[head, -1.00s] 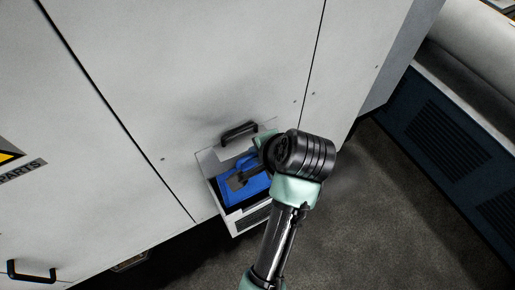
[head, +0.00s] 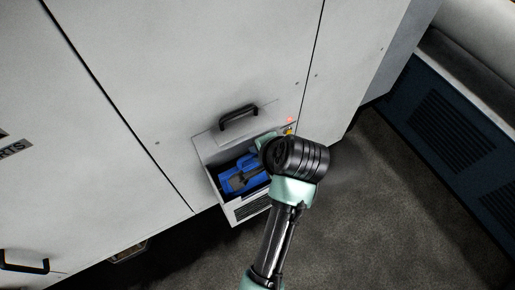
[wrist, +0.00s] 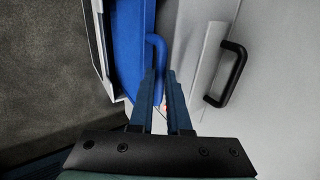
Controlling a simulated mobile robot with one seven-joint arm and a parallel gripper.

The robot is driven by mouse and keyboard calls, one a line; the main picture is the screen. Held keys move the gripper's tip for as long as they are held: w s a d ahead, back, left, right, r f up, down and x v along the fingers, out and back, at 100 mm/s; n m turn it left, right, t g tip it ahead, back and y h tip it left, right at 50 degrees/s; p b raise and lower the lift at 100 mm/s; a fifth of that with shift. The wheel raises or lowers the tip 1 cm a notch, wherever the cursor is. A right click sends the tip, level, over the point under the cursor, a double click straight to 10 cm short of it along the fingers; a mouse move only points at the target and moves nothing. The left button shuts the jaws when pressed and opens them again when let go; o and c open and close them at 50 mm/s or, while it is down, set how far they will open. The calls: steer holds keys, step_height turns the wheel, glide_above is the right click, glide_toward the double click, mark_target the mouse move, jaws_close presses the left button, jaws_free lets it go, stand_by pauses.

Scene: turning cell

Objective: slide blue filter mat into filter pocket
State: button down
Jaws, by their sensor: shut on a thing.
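The blue filter mat (head: 256,184) is at the mouth of the filter pocket (head: 231,208), a white open-topped box low on the machine front. In the wrist view the mat (wrist: 126,45) shows as a broad blue slab with a looped grip, beside the pocket's pale wall (wrist: 99,50). A dark gap shows inside the pocket beside the mat.
A black handle (head: 238,117) is on the pale panel just above the pocket and also shows in the wrist view (wrist: 233,72). A red light (head: 290,119) glows right of it. A dark blue vented cabinet (head: 450,140) stands right. Grey floor (head: 385,215) is clear.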

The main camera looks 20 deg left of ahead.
mark_target(256, 177)
steer(key=shift+f+b, duration=3.5)
steer(key=shift+f, duration=3.65)
steer(key=c, duration=0.8)
jaws_free()
steer(key=b+v, duration=0.1)
steer(key=v, duration=1.2)
steer(key=shift+b, duration=0.35)
steer(key=shift+f, duration=0.1)
